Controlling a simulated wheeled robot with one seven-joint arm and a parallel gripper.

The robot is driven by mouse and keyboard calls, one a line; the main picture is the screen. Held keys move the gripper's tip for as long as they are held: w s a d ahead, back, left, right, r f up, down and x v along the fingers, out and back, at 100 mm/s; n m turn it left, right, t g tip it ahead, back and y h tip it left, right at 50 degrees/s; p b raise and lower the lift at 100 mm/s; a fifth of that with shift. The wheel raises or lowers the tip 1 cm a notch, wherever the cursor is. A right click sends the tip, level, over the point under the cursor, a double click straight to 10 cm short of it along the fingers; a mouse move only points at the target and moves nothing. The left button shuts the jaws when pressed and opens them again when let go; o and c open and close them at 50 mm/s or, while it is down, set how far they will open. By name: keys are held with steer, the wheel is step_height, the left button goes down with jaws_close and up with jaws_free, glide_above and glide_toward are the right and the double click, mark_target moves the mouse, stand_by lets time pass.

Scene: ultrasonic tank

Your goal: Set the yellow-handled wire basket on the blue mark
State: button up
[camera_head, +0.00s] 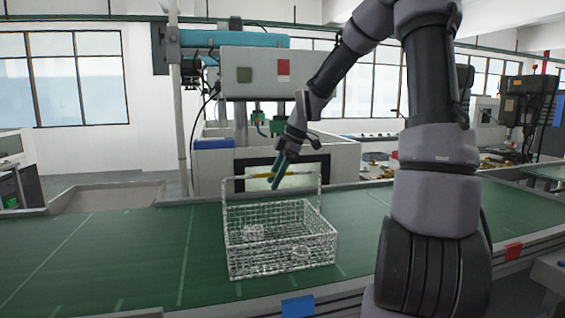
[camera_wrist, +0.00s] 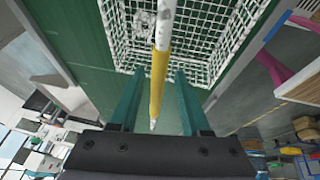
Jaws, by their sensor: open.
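The white wire basket (camera_head: 281,243) stands upright on the green conveyor belt, its tall handle raised. The yellow grip (camera_head: 302,173) spans the top of the handle. My gripper (camera_head: 277,178) is at the handle's top, pointing down. In the wrist view the yellow grip (camera_wrist: 158,75) lies between the two open teal fingers of my gripper (camera_wrist: 159,74), with a gap on both sides. The basket mesh (camera_wrist: 205,50) shows below. A few small pale metal-looking parts (camera_head: 254,233) are in the basket. A blue mark (camera_head: 298,306) is on the belt's near edge, in front of the basket.
A red mark (camera_head: 513,250) is on the near edge farther right. A large machine (camera_head: 262,75) stands behind the belt, close behind the handle. The green belt (camera_head: 110,255) is clear left of the basket.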

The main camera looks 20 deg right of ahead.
steer(key=v, duration=1)
steer(key=s+r+m+t+h, duration=0.1)
steer(key=s+r+m+t, duration=0.1)
steer(key=s+m, duration=0.9)
steer(key=s+d+r+m+t+h, duration=0.1)
steer(key=s+r+m+t, duration=0.2)
steer(key=s+m, duration=0.8)
steer(key=shift+d+m+t+h, duration=0.3)
steer(key=shift+t, duration=0.1)
steer(key=shift+r, duration=0.15)
